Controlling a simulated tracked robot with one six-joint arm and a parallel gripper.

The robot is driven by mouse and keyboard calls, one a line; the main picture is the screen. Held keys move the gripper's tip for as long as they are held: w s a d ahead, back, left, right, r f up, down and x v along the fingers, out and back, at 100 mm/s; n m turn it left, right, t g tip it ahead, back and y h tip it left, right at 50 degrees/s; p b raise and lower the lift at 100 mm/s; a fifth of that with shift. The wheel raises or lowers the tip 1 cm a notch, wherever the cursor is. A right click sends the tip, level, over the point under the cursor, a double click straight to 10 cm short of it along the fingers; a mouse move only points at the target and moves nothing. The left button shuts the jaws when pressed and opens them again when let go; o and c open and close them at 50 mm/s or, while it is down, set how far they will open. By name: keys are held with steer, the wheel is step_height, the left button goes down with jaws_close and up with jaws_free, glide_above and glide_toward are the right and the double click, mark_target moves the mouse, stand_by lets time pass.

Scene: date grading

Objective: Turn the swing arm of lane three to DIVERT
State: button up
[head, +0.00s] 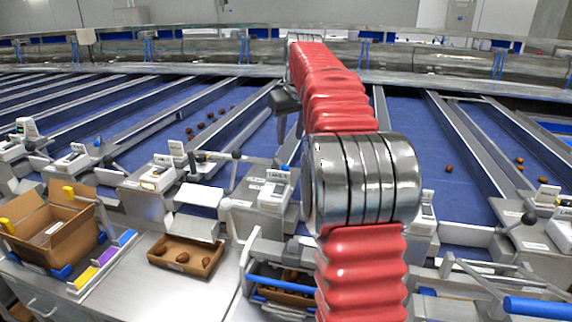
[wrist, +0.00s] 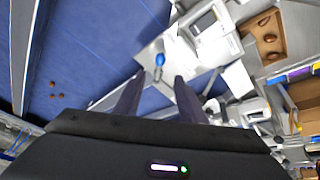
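A metal housing (head: 262,174) with a small label that seems to read LANE 3 stands left of my red arm in the head view. A lever with a dark ball knob (head: 237,154) rises at its left side; I cannot tell whether this is the lane's swing arm or its setting. My gripper (head: 283,134) hangs above and behind the housing, apart from it. In the wrist view my gripper (wrist: 157,78) has its two dark fingers spread, with nothing between them. A blue knob (wrist: 160,60) on a metal plate shows just beyond the fingertips.
Blue conveyor lanes (head: 232,128) with metal dividers run behind. A carton of dates (head: 160,261) and a larger open cardboard box (head: 22,232) stand on the front bench. Another black-knobbed lever (head: 529,218) stands at right. My arm hides the middle of the line.

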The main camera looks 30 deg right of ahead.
mark_target(285, 166)
stand_by(0.3)
steer(key=x, duration=1.3)
steer(key=shift+w+f, duration=0.1)
steer(key=shift+f, duration=0.3)
steer(key=shift+c, duration=0.6)
jaws_close()
